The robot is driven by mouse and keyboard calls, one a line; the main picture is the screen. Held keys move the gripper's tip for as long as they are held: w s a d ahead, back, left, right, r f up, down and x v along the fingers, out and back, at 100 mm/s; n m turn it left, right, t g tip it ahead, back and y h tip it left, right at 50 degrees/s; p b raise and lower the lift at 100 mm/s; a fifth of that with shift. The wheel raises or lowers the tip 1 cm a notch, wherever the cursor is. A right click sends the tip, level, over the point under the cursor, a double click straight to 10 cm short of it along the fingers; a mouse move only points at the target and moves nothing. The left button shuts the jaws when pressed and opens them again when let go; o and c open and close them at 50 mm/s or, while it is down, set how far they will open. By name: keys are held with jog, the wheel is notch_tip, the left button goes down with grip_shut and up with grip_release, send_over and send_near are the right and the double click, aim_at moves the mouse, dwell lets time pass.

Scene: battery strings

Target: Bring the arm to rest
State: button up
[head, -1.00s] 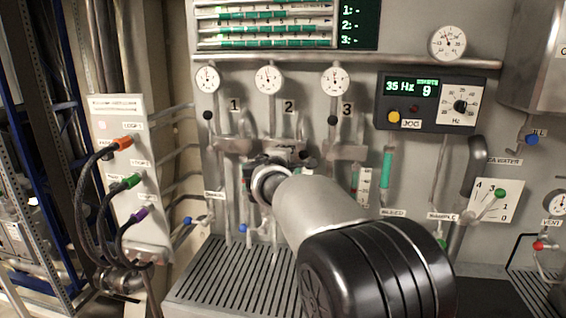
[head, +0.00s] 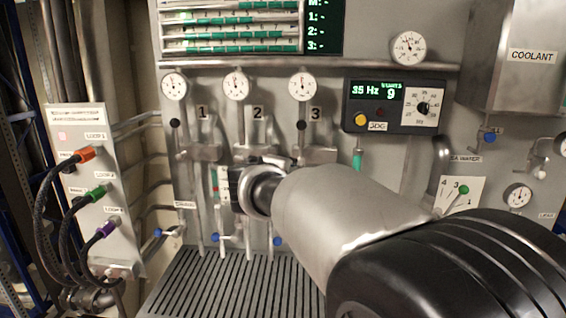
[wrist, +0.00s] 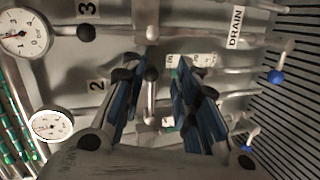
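My arm's grey link and black joint cover fill the lower right of the head view, in front of the panel. My gripper (wrist: 157,78) shows in the wrist view with its two blue-padded fingers apart, so it is open. Nothing is held between the fingers. A pipe with a dark knob (wrist: 152,74) shows in the gap beyond them; I cannot tell how far behind the fingertips it lies. In the head view the gripper is mostly hidden behind my arm, in front of the area below label 2 (head: 257,112).
The panel carries gauges (head: 236,86), valve pipes and a control box (head: 395,105) reading 35 Hz. A slotted grate (head: 205,285) lies below. A cable box (head: 92,190) with orange, green and purple plugs stands left. A coolant tank (head: 520,60) hangs upper right.

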jog(key=s+d+f+m+g+h, duration=0.1)
jog(key=s+d+f+m+g, duration=0.2)
jog(key=s+d, duration=0.65)
jog(key=s+d+f+m+g+h, duration=0.1)
jog(key=s+d+m+g, duration=0.1)
jog(key=s+d+m, duration=0.55)
jog(key=s+f+m+g+y, duration=0.1)
jog(key=s+f, duration=0.3)
jog(key=s, duration=0.5)
jog(key=s+f+m+g+y, duration=0.1)
jog(key=s+f, duration=0.3)
jog(key=s, duration=0.5)
jog(key=s+f+m+g+y, duration=0.2)
jog(key=s+f, duration=0.2)
jog(key=s, duration=0.5)
jog(key=shift+d+g+y, duration=0.2)
jog(key=shift+g+y, duration=0.1)
jog(key=shift+g, duration=0.1)
